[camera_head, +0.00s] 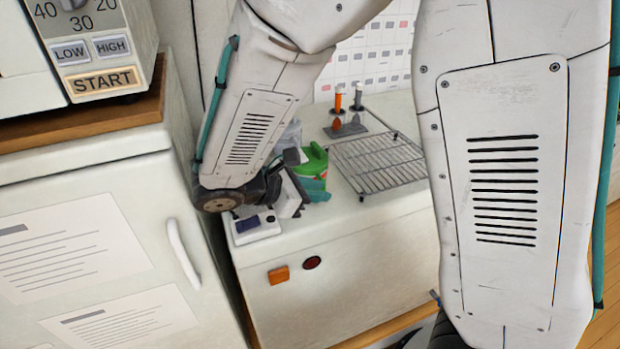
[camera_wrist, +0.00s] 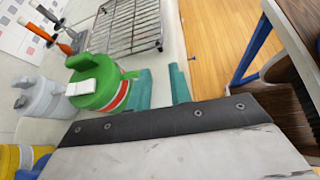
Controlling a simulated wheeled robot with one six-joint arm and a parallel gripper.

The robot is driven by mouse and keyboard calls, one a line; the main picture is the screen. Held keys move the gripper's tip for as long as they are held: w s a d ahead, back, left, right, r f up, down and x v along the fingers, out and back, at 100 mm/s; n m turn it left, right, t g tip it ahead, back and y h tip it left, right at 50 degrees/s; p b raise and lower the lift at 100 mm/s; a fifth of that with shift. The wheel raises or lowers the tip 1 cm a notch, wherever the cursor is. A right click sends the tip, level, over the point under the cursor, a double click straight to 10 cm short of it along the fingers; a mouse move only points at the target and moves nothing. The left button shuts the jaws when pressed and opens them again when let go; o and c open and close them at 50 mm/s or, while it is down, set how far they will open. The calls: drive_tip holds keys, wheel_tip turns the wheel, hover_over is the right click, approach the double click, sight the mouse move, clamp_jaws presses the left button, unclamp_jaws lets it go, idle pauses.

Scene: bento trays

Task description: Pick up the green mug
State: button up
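The green mug (camera_wrist: 92,90) has a green top with a white block on it and a red and white band; it stands on the white counter. My gripper (camera_wrist: 161,80) has two teal fingers, spread apart with a gap between them. The fingers are right of the mug in the wrist view, the nearer one close against its side; I cannot tell if they touch. In the head view the mug (camera_head: 315,158) is partly hidden behind my gripper (camera_head: 314,186).
A grey mug (camera_wrist: 42,98) and a yellow one (camera_wrist: 9,160) stand left of the green mug. A wire rack (camera_head: 378,160) and a holder with orange and grey-handled tools (camera_head: 347,130) are farther back. The counter edge is near my gripper.

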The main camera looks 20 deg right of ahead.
sight(324, 188)
drive_tip(key=a+f+n, duration=0.1)
drive_tip(key=w+a+f+n+t, duration=0.1)
drive_tip(key=shift+w+a+f+h, duration=0.1)
drive_tip(key=shift+w+a+h, duration=0.2)
drive_tip(key=shift+h, duration=0.1)
drive_tip(key=shift+w+f+n+t, duration=0.2)
drive_tip(key=shift+n+t, duration=0.1)
drive_tip(key=shift+n, duration=0.1)
drive_tip(key=x, duration=0.7)
drive_tip(key=shift+w+d, duration=0.2)
drive_tip(key=shift+w, duration=0.1)
drive_tip(key=shift+r, duration=0.1)
clamp_jaws()
